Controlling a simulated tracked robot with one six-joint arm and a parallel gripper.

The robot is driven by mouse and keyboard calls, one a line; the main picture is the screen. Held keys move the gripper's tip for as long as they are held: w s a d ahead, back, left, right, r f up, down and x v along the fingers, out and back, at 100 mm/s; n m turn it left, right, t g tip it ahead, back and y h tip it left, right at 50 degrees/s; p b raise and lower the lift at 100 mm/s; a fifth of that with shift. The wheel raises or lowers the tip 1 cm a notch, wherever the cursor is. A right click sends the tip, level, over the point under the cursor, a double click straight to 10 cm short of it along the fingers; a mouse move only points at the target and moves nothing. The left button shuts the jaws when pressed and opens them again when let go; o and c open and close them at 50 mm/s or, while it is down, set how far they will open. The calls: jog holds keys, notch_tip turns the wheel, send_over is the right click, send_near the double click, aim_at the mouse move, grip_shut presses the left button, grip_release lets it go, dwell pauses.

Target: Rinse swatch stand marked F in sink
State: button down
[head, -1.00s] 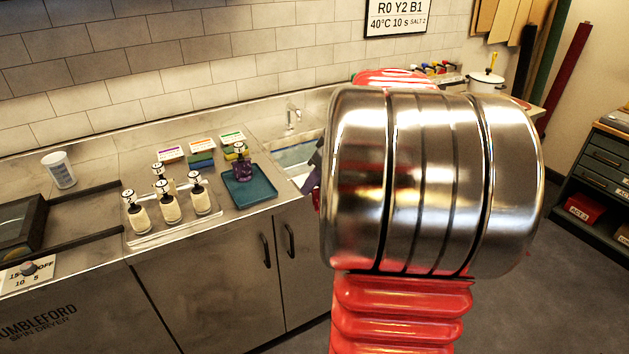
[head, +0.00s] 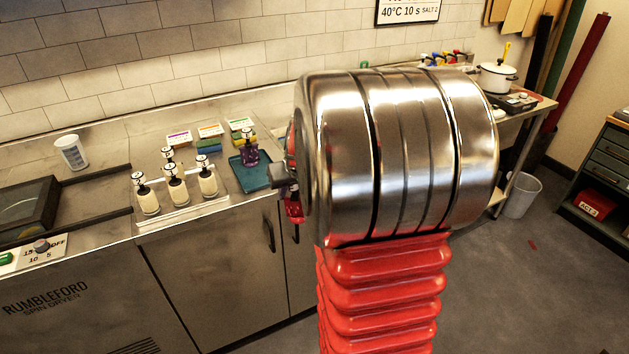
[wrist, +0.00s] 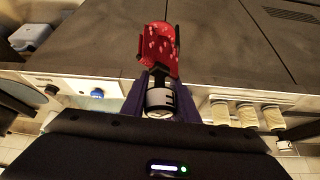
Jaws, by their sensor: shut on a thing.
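My gripper (wrist: 161,100) is shut on a stand in the wrist view. This stand has red cloth with pale spots (wrist: 160,50) and a white-and-black round top (wrist: 159,100); I cannot read its mark. In the head view, my gripper (head: 285,176) is at the left of my arm's big steel link, with the red cloth (head: 294,207) hanging below it, in front of the counter. Several cream stands (head: 175,190) stand upright on a clear tray, and a purple stand (head: 250,153) stands on a teal tray (head: 254,180). The sink is hidden behind my arm.
A spin dryer (head: 45,295) is at the left of the counter, with a white cup (head: 71,152) behind it. Small coloured boxes (head: 210,137) line the back. A white bin (head: 522,196) stands on the floor at right, where the floor is mostly clear.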

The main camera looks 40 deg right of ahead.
jog(key=w+a+f+n, duration=0.1)
jog(key=w+a+f, duration=0.1)
jog(key=a, duration=0.8)
jog(key=w+a+f+n+y, duration=0.1)
jog(key=w+a+f+n, duration=0.1)
jog(key=a, duration=0.8)
jog(key=w+a+f+n+y, duration=0.1)
jog(key=w+a+f, duration=0.2)
jog(key=a, duration=0.7)
jog(key=shift+w+a+f+n, duration=0.15)
jog(key=shift+w+f+n, duration=0.15)
jog(key=shift+f, duration=0.1)
